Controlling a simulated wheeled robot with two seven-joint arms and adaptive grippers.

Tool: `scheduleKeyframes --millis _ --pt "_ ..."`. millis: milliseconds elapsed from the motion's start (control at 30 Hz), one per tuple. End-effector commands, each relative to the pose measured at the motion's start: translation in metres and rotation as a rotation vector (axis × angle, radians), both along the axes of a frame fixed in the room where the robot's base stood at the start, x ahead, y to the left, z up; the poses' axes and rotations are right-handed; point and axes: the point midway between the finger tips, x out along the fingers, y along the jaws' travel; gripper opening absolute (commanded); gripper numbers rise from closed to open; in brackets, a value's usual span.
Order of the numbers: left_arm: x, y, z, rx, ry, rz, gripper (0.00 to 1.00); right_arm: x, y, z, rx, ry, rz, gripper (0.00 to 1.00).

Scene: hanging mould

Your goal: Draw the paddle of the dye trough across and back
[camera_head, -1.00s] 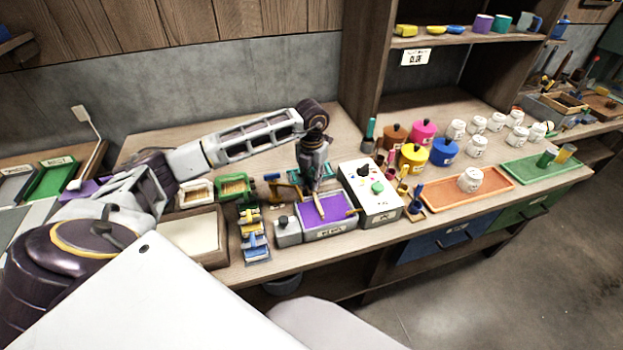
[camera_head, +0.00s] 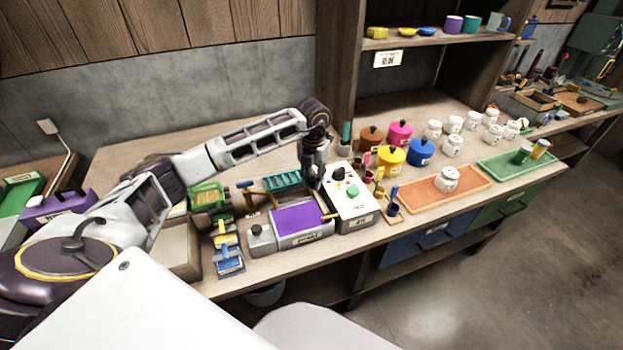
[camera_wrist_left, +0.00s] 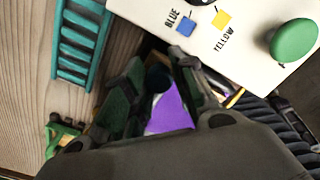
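The dye trough (camera_head: 298,218) is a grey box with purple dye, standing near the table's front edge. Its paddle (camera_head: 325,209) shows as a pale strip at the right end of the trough, mostly hidden by my left gripper (camera_head: 317,188). The left gripper points down over that end, close to the white control box. In the left wrist view, the left gripper (camera_wrist_left: 160,88) has its fingers around a dark round piece, which looks like the top of the paddle, with purple dye (camera_wrist_left: 170,110) below. My right gripper is out of view.
The white control box (camera_head: 352,207) with coloured buttons stands close at the right of the trough. A teal rack (camera_head: 283,180) lies behind it. Dye pots (camera_head: 391,155) stand further right.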

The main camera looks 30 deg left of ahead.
Motion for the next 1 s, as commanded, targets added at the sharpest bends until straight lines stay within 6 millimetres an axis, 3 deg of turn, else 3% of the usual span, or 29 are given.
scheduleKeyframes --millis 133,333,433,567,767,1000 --pt "0.001 -0.001 0.001 -0.002 -0.002 -0.002 0.46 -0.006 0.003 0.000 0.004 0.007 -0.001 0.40" --pt "0.000 -0.001 0.000 -0.001 0.000 -0.001 0.46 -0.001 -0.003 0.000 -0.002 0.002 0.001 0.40" --pt "0.000 0.000 0.000 0.000 0.001 -0.001 0.46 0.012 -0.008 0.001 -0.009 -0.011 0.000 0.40" --pt "0.000 0.000 0.003 0.000 0.001 -0.001 0.46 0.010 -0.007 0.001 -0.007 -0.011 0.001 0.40" --pt "0.000 0.000 0.017 0.000 0.000 0.000 0.46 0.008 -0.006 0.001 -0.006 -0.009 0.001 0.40" --pt "0.001 -0.001 0.050 -0.001 -0.003 -0.002 0.46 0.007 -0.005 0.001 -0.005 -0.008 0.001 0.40"
